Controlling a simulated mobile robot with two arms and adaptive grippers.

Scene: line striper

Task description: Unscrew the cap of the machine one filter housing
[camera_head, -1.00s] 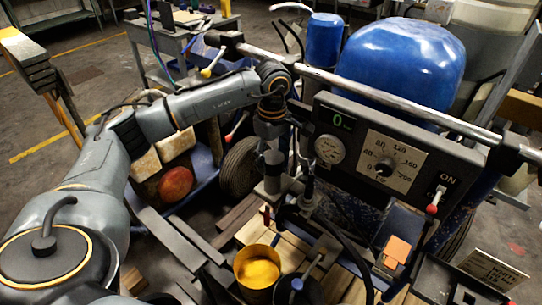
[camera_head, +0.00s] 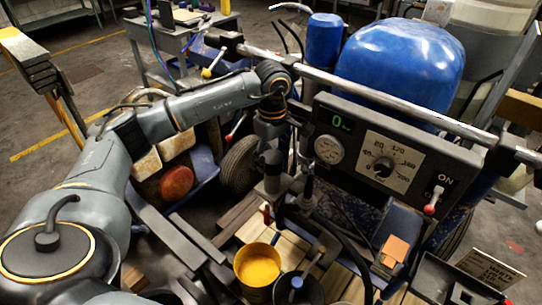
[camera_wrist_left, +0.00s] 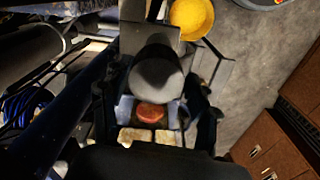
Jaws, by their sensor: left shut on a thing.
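My left arm comes in from the left in the head view and reaches down to the machine. My left gripper (camera_head: 272,150) is low at the end of that arm, partly hidden by my wrist. It is shut around the upper part of a grey upright cylinder, which looks like the filter housing cap (camera_wrist_left: 155,82). In the left wrist view this rounded grey top fills the middle, between dark fingers. The grey housing (camera_head: 266,188) stands below it. Threads and any gap under the cap cannot be made out. My right gripper is not in view.
A yellow-filled bucket (camera_head: 257,266) stands on wooden slats near the front. The control panel (camera_head: 385,150) and a long metal handlebar (camera_head: 370,92) lie to the right. A wheel (camera_head: 240,165) and pale blocks with a red round thing (camera_head: 176,183) are left of the housing.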

